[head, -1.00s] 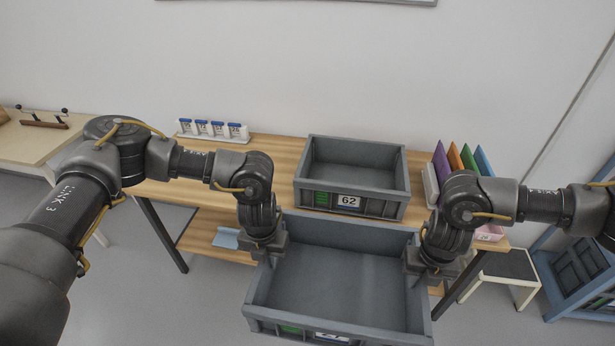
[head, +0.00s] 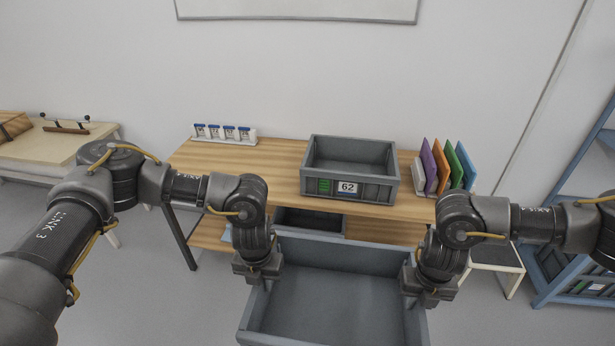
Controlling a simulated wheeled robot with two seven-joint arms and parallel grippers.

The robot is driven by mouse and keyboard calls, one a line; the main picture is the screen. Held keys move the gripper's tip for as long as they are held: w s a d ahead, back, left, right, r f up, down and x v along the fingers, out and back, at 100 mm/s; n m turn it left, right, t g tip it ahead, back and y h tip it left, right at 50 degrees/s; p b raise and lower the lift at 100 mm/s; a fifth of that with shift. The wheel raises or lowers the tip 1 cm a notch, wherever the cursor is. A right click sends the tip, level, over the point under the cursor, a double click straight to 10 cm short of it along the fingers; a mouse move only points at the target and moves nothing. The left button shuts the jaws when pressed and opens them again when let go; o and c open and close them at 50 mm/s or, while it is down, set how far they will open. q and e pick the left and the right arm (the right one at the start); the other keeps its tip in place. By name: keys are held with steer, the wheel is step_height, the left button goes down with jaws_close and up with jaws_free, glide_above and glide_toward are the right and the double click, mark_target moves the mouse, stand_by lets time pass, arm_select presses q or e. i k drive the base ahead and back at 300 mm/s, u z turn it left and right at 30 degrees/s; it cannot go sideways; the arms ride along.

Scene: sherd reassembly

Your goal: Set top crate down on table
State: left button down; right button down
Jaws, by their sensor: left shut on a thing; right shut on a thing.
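A large grey crate (head: 330,302) is held in front of me, low in the head view, with its near side cut off by the bottom edge. My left gripper (head: 259,280) is shut on its left wall, and my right gripper (head: 418,296) is shut on its right wall. The crate looks empty. The wooden table (head: 265,155) stands beyond it. The held crate is on the near side of the table's front edge. A second grey crate (head: 349,170), labelled 62, sits on the table top.
A white rack with blue-capped vials (head: 224,134) stands at the table's back left. Coloured folders (head: 446,166) stand at the right end. Another dark crate (head: 310,221) shows under the tabletop. The left part of the tabletop is clear. A blue shelf frame (head: 580,195) is at the right.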

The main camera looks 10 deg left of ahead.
mark_target(229, 169)
steer(key=u, duration=0.9)
steer(key=i, duration=0.75)
steer(key=u, duration=1.1)
steer(key=i, duration=1.25)
steer(key=z, duration=0.7)
steer(key=i, duration=0.7)
steer(key=z, duration=1.1)
steer(key=i, duration=0.25)
steer(key=z, duration=0.2)
